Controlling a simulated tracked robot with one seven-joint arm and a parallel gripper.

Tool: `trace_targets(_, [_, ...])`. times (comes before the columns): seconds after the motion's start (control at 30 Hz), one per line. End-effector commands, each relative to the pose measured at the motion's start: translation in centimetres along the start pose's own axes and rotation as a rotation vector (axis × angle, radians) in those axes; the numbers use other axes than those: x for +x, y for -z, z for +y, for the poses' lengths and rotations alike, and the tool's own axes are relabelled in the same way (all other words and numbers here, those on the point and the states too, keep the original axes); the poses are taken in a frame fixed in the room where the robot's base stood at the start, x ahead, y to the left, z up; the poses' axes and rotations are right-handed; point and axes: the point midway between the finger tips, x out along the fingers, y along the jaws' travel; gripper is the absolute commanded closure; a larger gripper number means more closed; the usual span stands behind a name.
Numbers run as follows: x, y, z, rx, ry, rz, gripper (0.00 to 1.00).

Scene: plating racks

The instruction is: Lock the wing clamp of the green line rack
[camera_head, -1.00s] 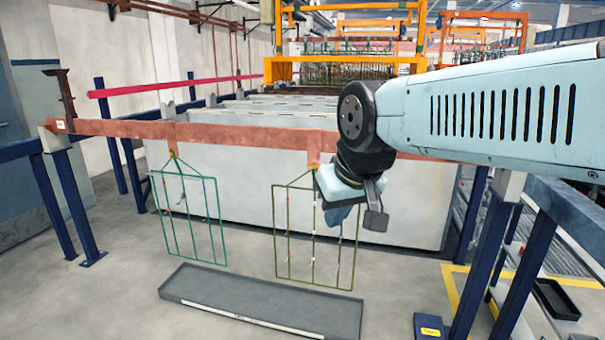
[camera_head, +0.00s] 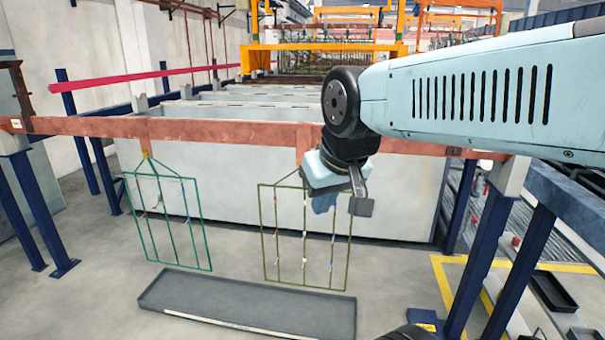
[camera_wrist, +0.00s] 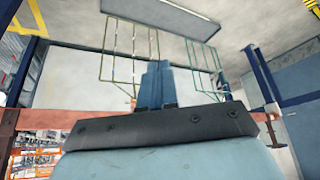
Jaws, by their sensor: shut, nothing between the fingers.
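The green rack (camera_head: 168,222), a teal wire frame, hangs at the left from the copper-coloured bar (camera_head: 220,132). Its small orange-yellow hanger (camera_head: 147,158) is at the bar; the wing clamp is too small to make out. An olive-green rack (camera_head: 262,235) hangs to its right. My gripper (camera_head: 324,205) is shut and empty, in front of the olive rack's upper right part and well right of the teal rack. In the wrist view, my blue fingers (camera_wrist: 156,84) are together, between the olive rack (camera_wrist: 103,55) and the teal rack (camera_wrist: 214,55).
A long grey tray (camera_head: 250,302) lies on the floor below the racks. A pale tank (camera_head: 390,200) stands behind them. Blue posts (camera_head: 497,255) stand at the right, with a black tray (camera_head: 553,290) beyond. Blue posts also stand at the far left. Open floor lies left of the tray.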

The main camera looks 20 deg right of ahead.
Motion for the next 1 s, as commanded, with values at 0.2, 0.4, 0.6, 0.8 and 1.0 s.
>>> trace_targets(0.2, [0.2, 0.4, 0.3, -0.001, -0.007, -0.015, 1.00])
trace_targets(0.4, [2.0, 2.2, 2.1, -0.008, -0.059, -0.109, 1.00])
trace_targets(0.6, [4.8, 4.7, 5.7, -0.027, -0.150, -0.245, 1.00])
trace_targets(0.8, [8.1, 6.9, 9.4, -0.053, -0.256, -0.380, 1.00])
trace_targets(1.0, [11.4, 8.8, 13.3, -0.088, -0.377, -0.512, 1.00])
